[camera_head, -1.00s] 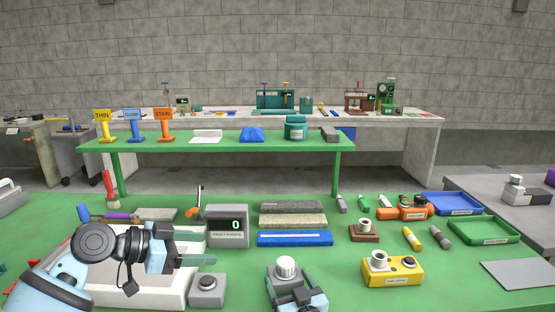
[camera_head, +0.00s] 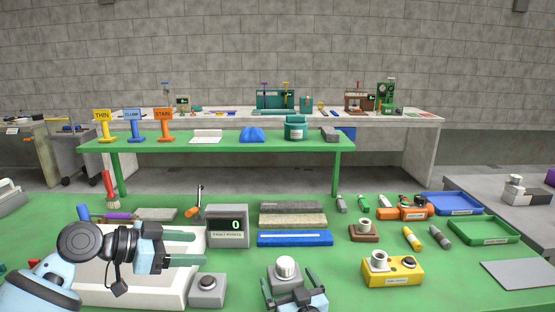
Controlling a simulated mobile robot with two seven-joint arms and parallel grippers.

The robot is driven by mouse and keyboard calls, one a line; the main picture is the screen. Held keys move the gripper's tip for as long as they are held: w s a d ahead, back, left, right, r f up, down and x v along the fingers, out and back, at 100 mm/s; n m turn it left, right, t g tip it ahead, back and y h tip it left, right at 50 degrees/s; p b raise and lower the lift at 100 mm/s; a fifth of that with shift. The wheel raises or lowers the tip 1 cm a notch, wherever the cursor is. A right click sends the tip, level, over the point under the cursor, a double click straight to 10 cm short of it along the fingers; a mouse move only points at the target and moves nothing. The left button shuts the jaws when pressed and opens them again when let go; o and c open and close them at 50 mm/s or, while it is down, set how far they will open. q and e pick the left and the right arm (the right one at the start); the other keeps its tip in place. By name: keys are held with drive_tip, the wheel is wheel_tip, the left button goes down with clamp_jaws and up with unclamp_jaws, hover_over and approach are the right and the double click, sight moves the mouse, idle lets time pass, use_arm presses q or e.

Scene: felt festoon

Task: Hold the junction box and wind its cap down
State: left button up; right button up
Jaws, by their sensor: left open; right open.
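The junction box (camera_head: 287,285) appears to be the small grey box near the front middle of the green table. A round white cap (camera_head: 286,266) sits upright on its top; how far down it is wound cannot be told. My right gripper (camera_head: 289,287) is open at the bottom edge, its green fingers spread to either side of the box. Whether they touch it is unclear. My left gripper (camera_head: 184,248) is open and empty, pointing right above the white tray (camera_head: 150,298), left of the box and apart from it.
A grey box with a black button (camera_head: 208,290) stands just left of the junction box. Behind are a counter display reading 0 (camera_head: 227,226) and a blue bar (camera_head: 295,239). A yellow control box (camera_head: 392,272) stands to the right, with bare green table between.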

drive_tip(key=v, duration=1.2)
